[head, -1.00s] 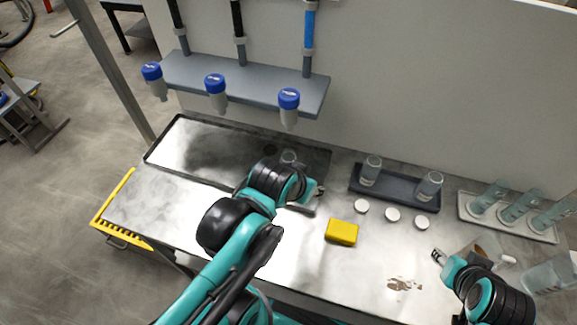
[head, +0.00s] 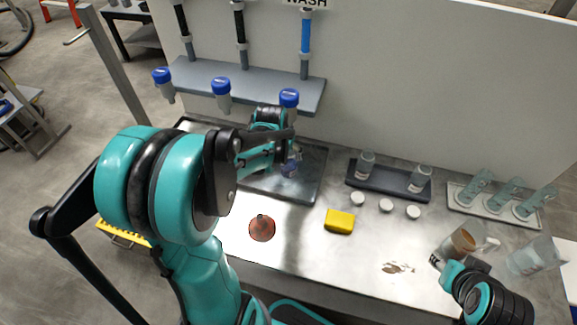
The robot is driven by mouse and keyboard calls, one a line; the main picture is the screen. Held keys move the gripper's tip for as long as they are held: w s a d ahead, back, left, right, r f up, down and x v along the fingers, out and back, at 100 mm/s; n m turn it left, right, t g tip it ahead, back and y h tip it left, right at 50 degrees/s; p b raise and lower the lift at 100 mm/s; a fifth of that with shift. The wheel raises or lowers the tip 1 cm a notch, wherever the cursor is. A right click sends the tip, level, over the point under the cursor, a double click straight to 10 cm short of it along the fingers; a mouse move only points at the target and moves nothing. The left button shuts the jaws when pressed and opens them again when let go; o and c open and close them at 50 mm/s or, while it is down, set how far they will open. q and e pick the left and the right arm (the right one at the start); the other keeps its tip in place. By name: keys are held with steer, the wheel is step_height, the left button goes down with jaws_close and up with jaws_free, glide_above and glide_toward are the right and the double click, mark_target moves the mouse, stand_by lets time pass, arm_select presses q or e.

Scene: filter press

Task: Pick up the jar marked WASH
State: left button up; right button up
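A small clear jar (head: 291,168) stands in the metal sink tray, below the blue-capped tap on the right. No WASH mark on it is legible. My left gripper (head: 290,158) is at this jar, and its fingers are too small and overlapped to show whether they grip it. Two clear jars, one on the left (head: 367,164) and one on the right (head: 419,179), stand in a dark tray; their labels are unreadable. A WASH sign (head: 306,3) is above the blue column. My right gripper (head: 436,262) is beside a jug with brown contents (head: 460,243); its opening is unclear.
A grey shelf (head: 250,88) with taps overhangs the sink tray (head: 308,190).

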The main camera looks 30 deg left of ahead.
mark_target(289, 159)
arm_select(q)
steer(key=shift+x, duration=1.25)
steer(key=b+x, duration=0.2)
steer(key=x, duration=0.3)
steer(key=shift+w+d+f+b, duration=0.1)
steer(key=shift+w+d+b, duration=0.15)
steer(key=shift+d+b, duration=0.15)
steer(key=c, duration=1.5)
steer(key=shift+s, duration=0.1)
